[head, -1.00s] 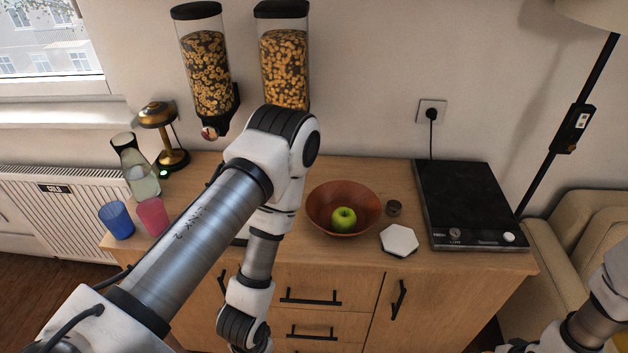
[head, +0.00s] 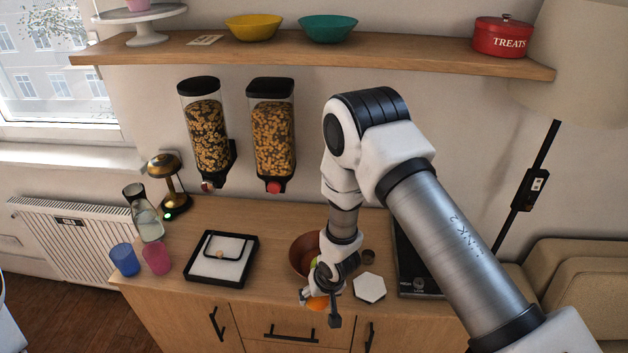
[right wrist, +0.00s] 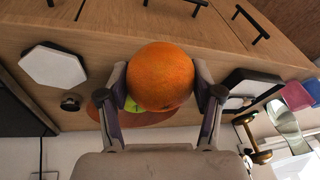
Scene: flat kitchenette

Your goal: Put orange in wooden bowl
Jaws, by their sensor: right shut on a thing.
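The orange (head: 318,303) is held between the two fingers of my right gripper (head: 320,299), in front of the wooden bowl (head: 302,250) near the counter's front edge. In the right wrist view the orange (right wrist: 160,77) fills the space between the fingers. The reddish-brown bowl (right wrist: 150,119) shows behind it, with a green apple (right wrist: 131,103) partly hidden by the orange. In the head view my right arm and gripper cover much of the bowl. My left gripper is out of view.
A white hexagonal piece (head: 369,287) and a small dark round item (head: 368,256) sit right of the bowl. A black appliance (head: 415,275) is farther right. A black tray (head: 196,270) lies to the left. Two cereal dispensers (head: 272,130) hang above, below a shelf (head: 400,58).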

